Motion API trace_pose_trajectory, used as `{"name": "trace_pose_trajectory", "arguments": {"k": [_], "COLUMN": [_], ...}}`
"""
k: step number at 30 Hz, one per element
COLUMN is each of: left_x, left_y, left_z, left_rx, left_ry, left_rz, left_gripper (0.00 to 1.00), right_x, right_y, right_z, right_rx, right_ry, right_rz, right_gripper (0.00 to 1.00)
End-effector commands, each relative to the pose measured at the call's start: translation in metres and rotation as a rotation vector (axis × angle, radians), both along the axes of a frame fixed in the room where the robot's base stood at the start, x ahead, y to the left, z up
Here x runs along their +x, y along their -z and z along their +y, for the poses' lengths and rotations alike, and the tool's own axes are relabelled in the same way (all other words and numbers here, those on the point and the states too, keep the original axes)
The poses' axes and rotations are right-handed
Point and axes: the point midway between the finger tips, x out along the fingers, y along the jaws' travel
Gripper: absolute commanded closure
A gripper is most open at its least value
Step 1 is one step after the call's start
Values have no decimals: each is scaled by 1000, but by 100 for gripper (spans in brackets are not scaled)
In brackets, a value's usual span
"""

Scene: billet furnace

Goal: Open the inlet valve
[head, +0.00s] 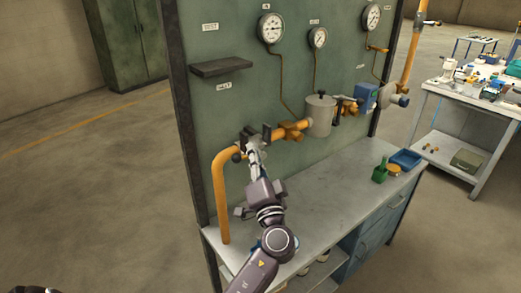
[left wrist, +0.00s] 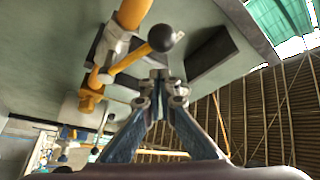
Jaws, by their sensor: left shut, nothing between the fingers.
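The inlet valve sits on the orange pipe at the left of the green panel, largely hidden behind my left gripper in the head view. Its yellow lever (left wrist: 130,58) shows in the left wrist view and ends in a black ball knob (left wrist: 161,38). The knob also shows in the head view (head: 237,157), just left of my gripper. My left gripper (head: 251,146) is shut and empty in front of the pipe. In the left wrist view its closed fingertips (left wrist: 164,84) appear close below the knob; I cannot tell whether they touch the lever.
A dark shelf (head: 221,67) juts from the panel above the pipe. A grey cylinder (head: 319,116) and a blue device (head: 366,96) sit farther right on the line. The bench top (head: 320,205) below is mostly clear, with a green scoop (head: 380,172) and blue tray (head: 405,159) at right.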

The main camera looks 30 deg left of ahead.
Motion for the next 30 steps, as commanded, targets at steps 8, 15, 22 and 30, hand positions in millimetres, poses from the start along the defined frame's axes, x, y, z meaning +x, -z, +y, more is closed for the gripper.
{"name": "trace_pose_trajectory", "arguments": {"k": [8,15,22,30], "left_x": [-16,-17,-17,-19], "left_y": [14,16,20,30], "left_z": [10,11,11,11], "left_rx": [2,1,-4,-31], "left_ry": [0,0,0,-1], "left_rz": [0,-1,-13,-76], "left_gripper": [100,100,100,100], "right_x": [0,0,0,0], "right_y": [-12,-12,-2,40], "right_z": [0,0,0,0], "right_rx": [0,0,0,0], "right_ry": [0,0,1,0], "right_rz": [-1,-1,-1,-1], "right_gripper": [100,100,100,100]}}
